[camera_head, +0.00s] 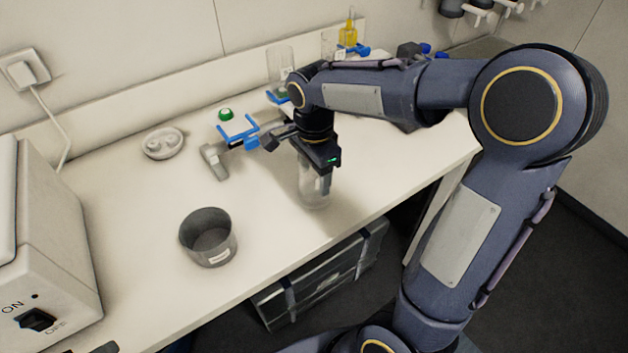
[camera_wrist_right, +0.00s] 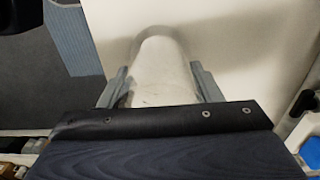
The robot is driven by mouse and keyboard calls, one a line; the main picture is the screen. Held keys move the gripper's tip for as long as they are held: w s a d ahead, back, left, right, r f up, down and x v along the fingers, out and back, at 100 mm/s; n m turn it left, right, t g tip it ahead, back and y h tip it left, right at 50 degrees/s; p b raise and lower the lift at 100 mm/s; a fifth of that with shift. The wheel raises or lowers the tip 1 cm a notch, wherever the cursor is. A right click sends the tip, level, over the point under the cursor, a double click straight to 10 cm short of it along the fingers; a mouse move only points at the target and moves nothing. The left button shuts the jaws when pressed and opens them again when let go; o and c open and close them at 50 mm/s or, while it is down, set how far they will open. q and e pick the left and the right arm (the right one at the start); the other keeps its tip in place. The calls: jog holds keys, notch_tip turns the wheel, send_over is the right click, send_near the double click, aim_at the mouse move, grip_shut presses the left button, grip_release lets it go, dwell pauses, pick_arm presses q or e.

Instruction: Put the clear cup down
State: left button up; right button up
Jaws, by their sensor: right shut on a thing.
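The clear cup (camera_head: 313,190) is upright at the front part of the white bench, below my right gripper (camera_head: 318,168). My right gripper is shut on the cup, with a finger on each side of it. The cup also shows in the right wrist view (camera_wrist_right: 163,72), between the two fingers of the right gripper (camera_wrist_right: 160,88). Its base looks at or very close to the bench top; I cannot tell whether it touches. My left gripper is not in view.
A grey round pot (camera_head: 208,238) stands left of the cup on the bench (camera_head: 150,285). A white dish (camera_head: 162,143), a green-capped item (camera_head: 226,114) and a blue-clamped stand (camera_head: 238,130) are behind. A white device (camera_head: 45,250) is at left. The bench's front edge is close to the cup.

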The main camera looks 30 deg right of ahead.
aim_at(314, 184)
jog(key=shift+f, duration=1.35)
jog(key=shift+f, duration=0.1)
jog(key=shift+f, duration=0.15)
jog(key=o, duration=1)
